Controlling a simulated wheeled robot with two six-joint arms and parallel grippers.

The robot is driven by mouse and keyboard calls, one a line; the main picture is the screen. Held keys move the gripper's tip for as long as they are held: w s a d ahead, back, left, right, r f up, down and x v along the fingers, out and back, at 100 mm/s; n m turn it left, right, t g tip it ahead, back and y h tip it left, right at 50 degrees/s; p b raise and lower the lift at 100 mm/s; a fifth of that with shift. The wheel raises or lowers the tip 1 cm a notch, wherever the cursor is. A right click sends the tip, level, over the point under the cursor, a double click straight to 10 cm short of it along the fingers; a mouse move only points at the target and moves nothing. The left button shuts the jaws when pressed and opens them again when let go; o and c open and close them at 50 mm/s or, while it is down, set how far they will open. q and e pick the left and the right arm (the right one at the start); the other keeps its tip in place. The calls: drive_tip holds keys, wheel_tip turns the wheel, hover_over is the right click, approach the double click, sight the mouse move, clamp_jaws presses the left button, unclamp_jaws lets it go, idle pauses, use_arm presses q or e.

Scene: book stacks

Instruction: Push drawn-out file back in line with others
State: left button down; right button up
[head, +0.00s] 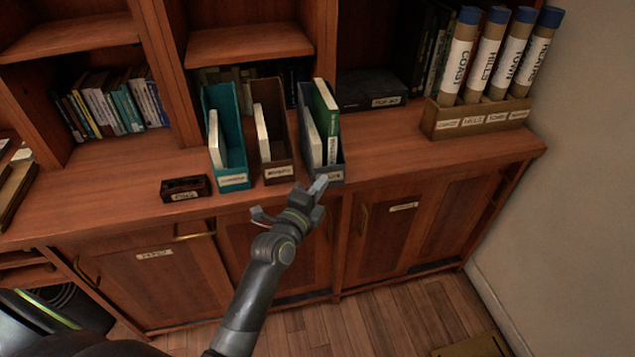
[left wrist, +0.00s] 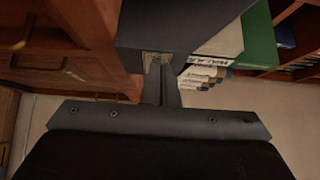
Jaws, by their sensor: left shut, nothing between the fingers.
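Three open-topped magazine files stand side by side on the wooden counter: a teal file (head: 234,181), a brown file (head: 277,171) and a dark grey-blue file (head: 333,172). The grey-blue one, holding a green book (head: 326,108) and a pale one, stands a little nearer the counter's front edge than the other two. My left gripper (head: 320,184) is shut and empty, at the lower front of the grey-blue file. In the left wrist view its fingertips (left wrist: 161,74) are at the labelled front of this file (left wrist: 180,22); contact is unclear. My right gripper is out of view.
A small dark labelled box (head: 186,188) sits left of the files. A dark flat box (head: 371,90) lies behind, at right. A wooden holder (head: 480,122) with several labelled tubes stands at the right end. The counter between files and holder is clear.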

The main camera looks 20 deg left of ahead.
sight(312, 175)
use_arm(q)
drive_tip(key=shift+d, duration=0.1)
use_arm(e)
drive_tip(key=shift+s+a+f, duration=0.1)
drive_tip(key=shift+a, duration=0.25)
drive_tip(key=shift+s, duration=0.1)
